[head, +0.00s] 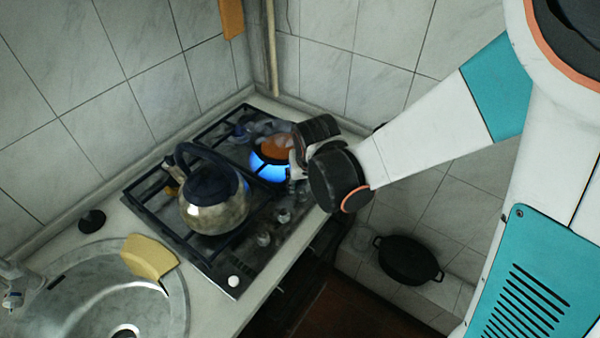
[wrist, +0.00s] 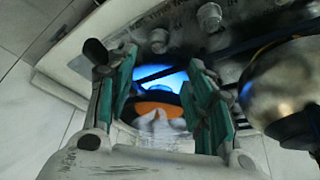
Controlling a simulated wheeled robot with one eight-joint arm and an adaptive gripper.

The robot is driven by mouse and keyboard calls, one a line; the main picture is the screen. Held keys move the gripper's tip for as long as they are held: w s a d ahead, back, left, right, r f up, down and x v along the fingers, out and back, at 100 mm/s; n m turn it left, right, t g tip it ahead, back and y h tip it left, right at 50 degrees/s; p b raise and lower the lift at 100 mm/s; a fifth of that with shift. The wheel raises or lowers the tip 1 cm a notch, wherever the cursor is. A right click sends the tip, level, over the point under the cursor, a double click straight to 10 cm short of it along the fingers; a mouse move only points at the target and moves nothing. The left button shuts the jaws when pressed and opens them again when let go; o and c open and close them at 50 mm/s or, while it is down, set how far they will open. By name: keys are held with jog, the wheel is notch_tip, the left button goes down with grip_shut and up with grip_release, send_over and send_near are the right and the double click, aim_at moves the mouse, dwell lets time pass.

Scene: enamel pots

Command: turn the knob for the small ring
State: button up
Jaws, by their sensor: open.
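The stove knobs stand along the hob's front edge. In the head view one knob (head: 283,215) lies near my gripper, another knob (head: 264,240) is in front of the kettle, and a white knob (head: 234,281) is at the near corner. The wrist view shows one knob (wrist: 158,40) just beyond my fingers and another knob (wrist: 210,16) farther right. I cannot tell which serves the small ring. My gripper (wrist: 158,70) is open and empty, its teal-padded fingers apart over a ring with a blue flame (wrist: 160,80). The flame also shows in the head view (head: 268,168).
A steel kettle (head: 212,208) with a dark handle stands on the hob, close to my right finger side in the wrist view (wrist: 285,85). An orange item (head: 275,148) lies behind the flame.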

aim_at(303, 191)
jog(key=b+x, duration=0.6)
jog(key=x, duration=0.5)
jog(key=shift+w+d+f+b, duration=0.1)
jog(key=shift+f+b, duration=0.05)
jog(key=shift+b, duration=0.15)
jog(key=c, duration=1)
